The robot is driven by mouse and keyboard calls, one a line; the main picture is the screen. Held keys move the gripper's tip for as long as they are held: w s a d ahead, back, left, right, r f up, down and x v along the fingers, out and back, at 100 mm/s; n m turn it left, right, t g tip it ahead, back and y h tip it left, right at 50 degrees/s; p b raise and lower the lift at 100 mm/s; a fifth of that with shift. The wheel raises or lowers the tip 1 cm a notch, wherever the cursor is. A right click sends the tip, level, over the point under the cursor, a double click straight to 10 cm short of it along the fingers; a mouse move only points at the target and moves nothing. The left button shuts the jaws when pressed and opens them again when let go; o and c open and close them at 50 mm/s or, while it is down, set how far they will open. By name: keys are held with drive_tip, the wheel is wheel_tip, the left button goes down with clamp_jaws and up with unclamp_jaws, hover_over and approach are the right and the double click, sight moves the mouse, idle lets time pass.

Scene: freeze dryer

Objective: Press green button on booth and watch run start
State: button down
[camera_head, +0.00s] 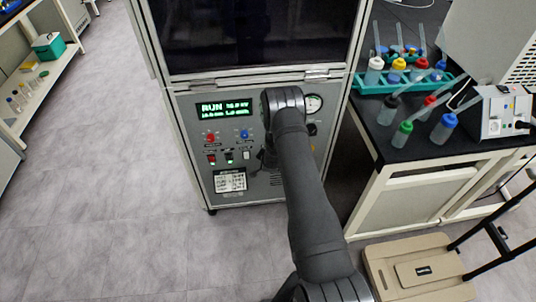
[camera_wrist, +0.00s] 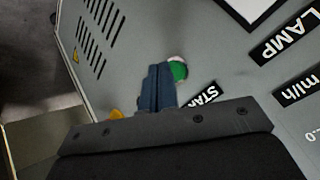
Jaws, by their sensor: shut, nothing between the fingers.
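The booth (camera_head: 185,103) is a grey cabinet with a dark window above a control panel (camera_head: 262,187). Its green-lit display (camera_head: 224,109) reads "RUN" with smaller figures. In the wrist view, the green button (camera_wrist: 178,69) shows beside a partly covered label beginning "STA" (camera_wrist: 199,95). My gripper (camera_wrist: 161,70) is shut and empty, its fingertips right at the button and covering part of it. I cannot tell whether they touch it or how far it is pressed. In the head view my arm hides the button and most of the gripper.
A red knob (camera_head: 210,138), a blue knob (camera_head: 244,135) and switches (camera_head: 229,155) sit on the panel's left. A bench (camera_head: 391,148) with several capped bottles stands right. A tan cart (camera_head: 380,274) is at lower right. Floor (camera_head: 130,220) left is clear.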

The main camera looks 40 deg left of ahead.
drive_tip(key=shift+s+d, duration=0.25)
drive_tip(key=shift+s+d, duration=1.75)
drive_tip(key=shift+s, duration=0.05)
drive_tip(key=s+d, duration=0.2)
drive_tip(key=shift+s+d, duration=0.35)
drive_tip(key=shift+d, duration=0.05)
